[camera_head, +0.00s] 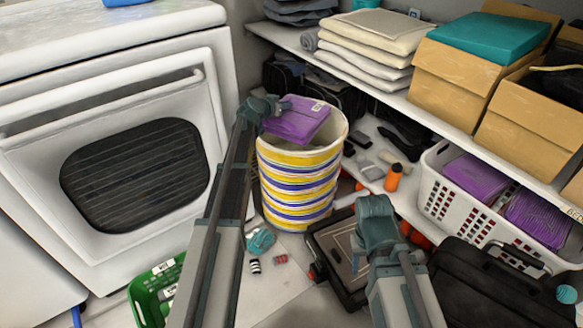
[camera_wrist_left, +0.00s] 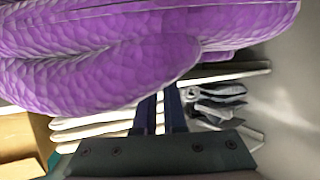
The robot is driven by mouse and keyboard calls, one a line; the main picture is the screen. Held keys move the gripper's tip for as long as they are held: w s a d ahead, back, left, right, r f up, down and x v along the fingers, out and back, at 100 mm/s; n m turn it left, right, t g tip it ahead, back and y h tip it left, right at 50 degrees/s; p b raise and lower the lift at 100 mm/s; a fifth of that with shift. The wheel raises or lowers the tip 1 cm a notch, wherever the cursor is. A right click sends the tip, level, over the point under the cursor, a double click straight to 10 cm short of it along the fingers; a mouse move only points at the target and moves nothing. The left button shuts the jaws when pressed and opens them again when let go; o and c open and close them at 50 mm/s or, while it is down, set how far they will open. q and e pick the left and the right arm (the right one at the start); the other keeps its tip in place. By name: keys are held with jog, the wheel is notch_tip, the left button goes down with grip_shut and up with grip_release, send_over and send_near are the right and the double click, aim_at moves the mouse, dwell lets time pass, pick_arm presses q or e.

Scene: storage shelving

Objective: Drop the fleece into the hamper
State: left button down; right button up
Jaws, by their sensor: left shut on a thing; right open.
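The purple folded fleece (camera_head: 300,121) is over the open mouth of the hamper (camera_head: 300,190), a round bin with yellow, blue and white stripes. It covers part of the hamper's opening and I cannot tell whether it touches the rim. My left gripper (camera_head: 266,109) is shut on the fleece's left edge, at the hamper's left rim. In the left wrist view the fleece (camera_wrist_left: 100,65) fills the upper part, beyond the fingers (camera_wrist_left: 160,114). My right gripper (camera_head: 374,206) is open and empty, low to the right of the hamper. The hamper's bottom inside is hidden.
A white washer (camera_head: 135,165) stands at left. A shelf at right holds folded linens (camera_head: 365,40) and cardboard boxes (camera_head: 460,75). Below are a white basket (camera_head: 465,210) with purple items and an orange bottle (camera_head: 393,178). A green crate (camera_head: 150,300) and a black case (camera_head: 480,290) are in front.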

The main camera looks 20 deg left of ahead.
pick_arm(q)
jog(key=shift+f, duration=0.45)
jog(key=shift+r, duration=0.1)
jog(key=c, duration=0.9)
grip_release()
jog(key=shift+p+v, duration=2.55)
jog(key=shift+v, duration=4.4)
